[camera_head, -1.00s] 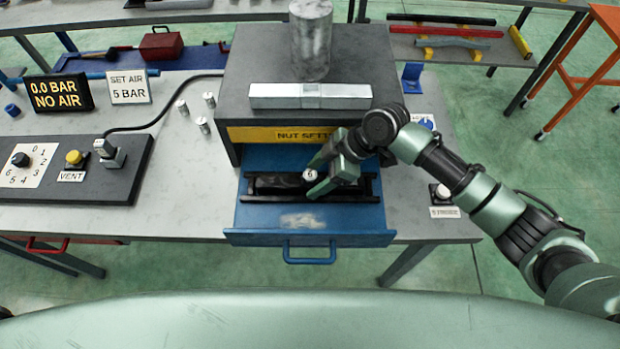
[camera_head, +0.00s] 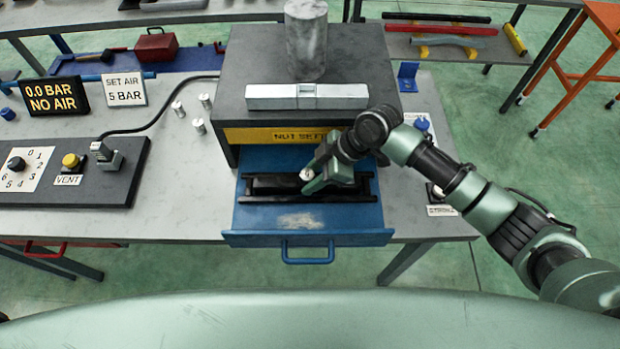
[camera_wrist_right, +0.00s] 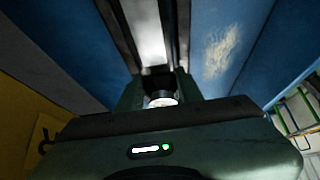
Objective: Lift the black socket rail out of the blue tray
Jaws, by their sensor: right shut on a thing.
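The black socket rail (camera_head: 272,183) lies lengthwise in the open blue tray (camera_head: 350,218), a drawer pulled out below a yellow label. A small round white-topped piece (camera_head: 306,174) shows between the fingers. It also shows in the right wrist view (camera_wrist_right: 162,98), with the rail (camera_wrist_right: 149,35) running away beyond it. I cannot tell any gap under the rail. My left gripper is not in view.
The grey cabinet (camera_head: 235,80) stands right behind the tray, with a metal bar (camera_head: 270,97) and a cylinder (camera_head: 306,45) on top. The tray's blue handle (camera_head: 308,261) sticks out in front. A valve panel (camera_head: 110,185) lies to the left.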

